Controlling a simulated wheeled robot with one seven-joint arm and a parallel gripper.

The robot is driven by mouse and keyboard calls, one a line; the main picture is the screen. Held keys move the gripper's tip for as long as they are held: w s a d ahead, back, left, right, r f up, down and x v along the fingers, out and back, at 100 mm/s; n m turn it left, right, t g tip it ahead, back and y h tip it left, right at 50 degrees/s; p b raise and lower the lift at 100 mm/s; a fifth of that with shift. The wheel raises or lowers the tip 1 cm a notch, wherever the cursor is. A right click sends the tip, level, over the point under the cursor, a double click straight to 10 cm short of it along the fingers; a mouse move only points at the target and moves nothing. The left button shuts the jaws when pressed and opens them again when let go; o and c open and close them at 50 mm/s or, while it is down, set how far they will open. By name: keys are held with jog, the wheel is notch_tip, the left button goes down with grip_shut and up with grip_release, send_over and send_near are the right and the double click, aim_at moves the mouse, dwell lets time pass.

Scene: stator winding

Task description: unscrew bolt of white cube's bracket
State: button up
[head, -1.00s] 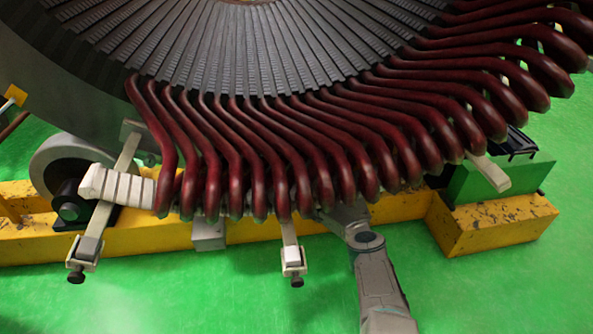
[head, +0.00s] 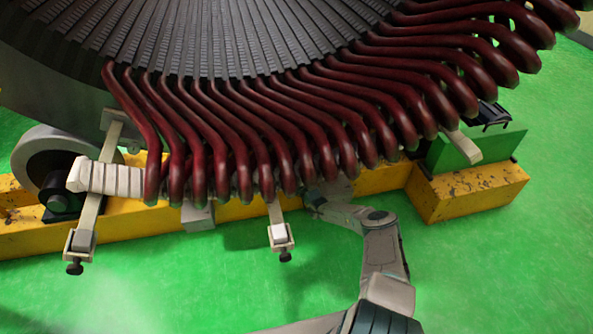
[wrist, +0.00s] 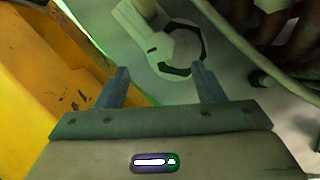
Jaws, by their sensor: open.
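In the head view, a white cube (head: 279,232) sits in a small bracket (head: 290,241) at the lower end of a pale bar, below the coils. The bracket's dark bolt (head: 285,255) hangs under it. My gripper (head: 312,194) is up and to the right of this bracket, partly hidden at the coil ends, apart from the bolt. In the wrist view my gripper (wrist: 160,68) is open, its two fingers apart with nothing held between them. The white cube and its bolt cannot be made out in the wrist view.
A second bracket (head: 80,243) with a dark bolt (head: 74,268) is at the left. Dark red coils (head: 250,140) overhang a yellow beam (head: 130,231). A green box (head: 480,150) stands at the right. The green floor (head: 180,285) is clear in front. In the wrist view, a pale round part (wrist: 175,42) lies beyond the fingers.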

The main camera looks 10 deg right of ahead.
jog(key=shift+p+v, duration=0.35)
jog(key=shift+v, duration=1.85)
